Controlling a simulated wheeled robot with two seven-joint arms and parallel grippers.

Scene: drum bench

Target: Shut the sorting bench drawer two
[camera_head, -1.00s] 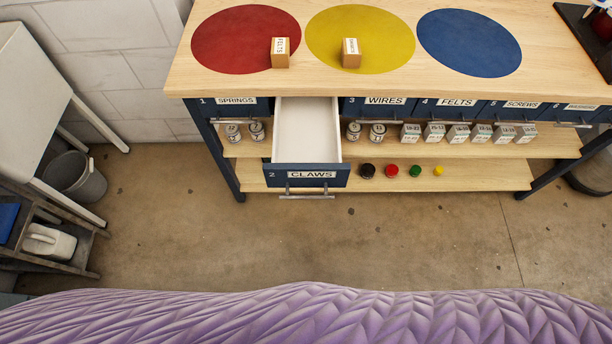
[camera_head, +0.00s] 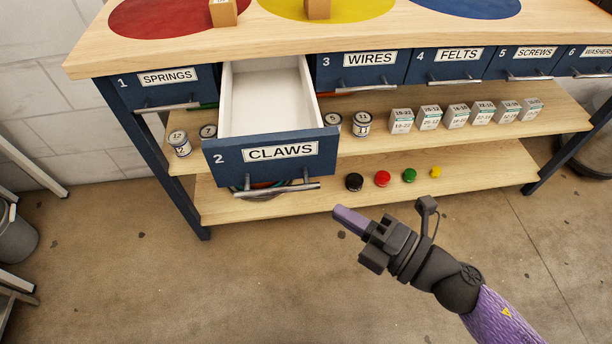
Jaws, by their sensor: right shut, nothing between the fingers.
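Drawer two (camera_head: 225,158), blue-fronted and labelled CLAWS, stands pulled out from the sorting bench (camera_head: 350,45). Its white inside shows empty. A metal bar handle (camera_head: 276,189) runs along the lower part of its front. My right gripper (camera_head: 337,211) is shut and empty, in front of the bench. It lies below and to the right of the drawer front, apart from it, with its fingers pointing up and left. My left gripper is not in view.
Drawers one (camera_head: 165,90), three (camera_head: 368,70) and four (camera_head: 455,62) are closed. Cans and small boxes (camera_head: 457,116) stand on the shelf below. Several coloured lids (camera_head: 382,179) lie on the lowest shelf. The floor (camera_head: 180,285) in front is clear.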

